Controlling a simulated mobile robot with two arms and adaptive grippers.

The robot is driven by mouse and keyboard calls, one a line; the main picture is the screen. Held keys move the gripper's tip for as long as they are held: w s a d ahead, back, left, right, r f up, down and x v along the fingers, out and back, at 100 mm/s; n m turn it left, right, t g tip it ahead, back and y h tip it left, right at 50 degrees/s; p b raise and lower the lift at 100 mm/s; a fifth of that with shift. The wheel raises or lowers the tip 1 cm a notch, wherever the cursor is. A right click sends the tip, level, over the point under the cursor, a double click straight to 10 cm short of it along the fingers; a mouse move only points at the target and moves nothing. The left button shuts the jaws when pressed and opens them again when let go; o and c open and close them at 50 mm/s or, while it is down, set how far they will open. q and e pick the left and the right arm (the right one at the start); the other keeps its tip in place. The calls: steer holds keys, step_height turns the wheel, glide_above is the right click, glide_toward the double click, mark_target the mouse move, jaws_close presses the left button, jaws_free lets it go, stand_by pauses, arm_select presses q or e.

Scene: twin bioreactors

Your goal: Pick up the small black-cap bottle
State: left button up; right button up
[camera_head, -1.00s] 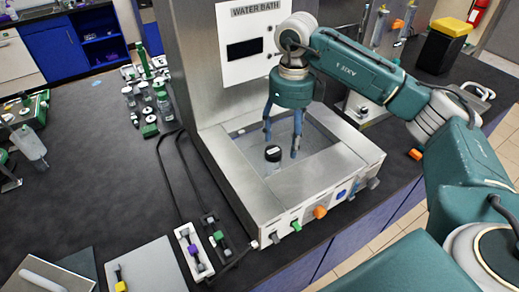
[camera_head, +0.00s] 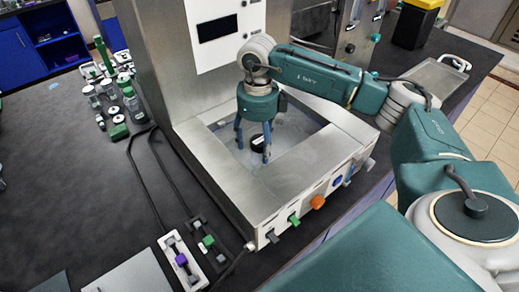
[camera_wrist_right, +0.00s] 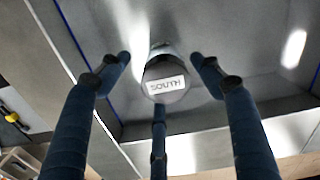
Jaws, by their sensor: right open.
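The small black-cap bottle (camera_head: 257,142) stands in the basin of the water bath (camera_head: 282,172), its dark cap facing up. In the right wrist view the bottle's cap (camera_wrist_right: 165,80) is seen from above, with a white label that seems to read "SOUTH". My right gripper (camera_head: 253,150) points down over the bottle with its fingers spread. In the right wrist view the gripper's fingers (camera_wrist_right: 160,75) are open around the cap, with gaps on the left and right. Whether the lower finger touches it I cannot tell. My left gripper is not in view.
Coloured knobs, including an orange one (camera_head: 317,202), line the front. Several small bottles and a green-based item (camera_head: 118,131) stand on the dark bench at left. Two small clamp-like devices (camera_head: 183,260) lie near the front.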

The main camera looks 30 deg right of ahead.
mark_target(260, 155)
steer(key=f+p, duration=0.2)
steer(key=f, duration=0.1)
steer(key=f+p, duration=0.1)
steer(key=f, duration=0.1)
steer(key=shift+w+d, duration=0.15)
steer(key=shift+d, duration=0.2)
steer(key=shift+f, duration=0.3)
steer(key=c, duration=1.4)
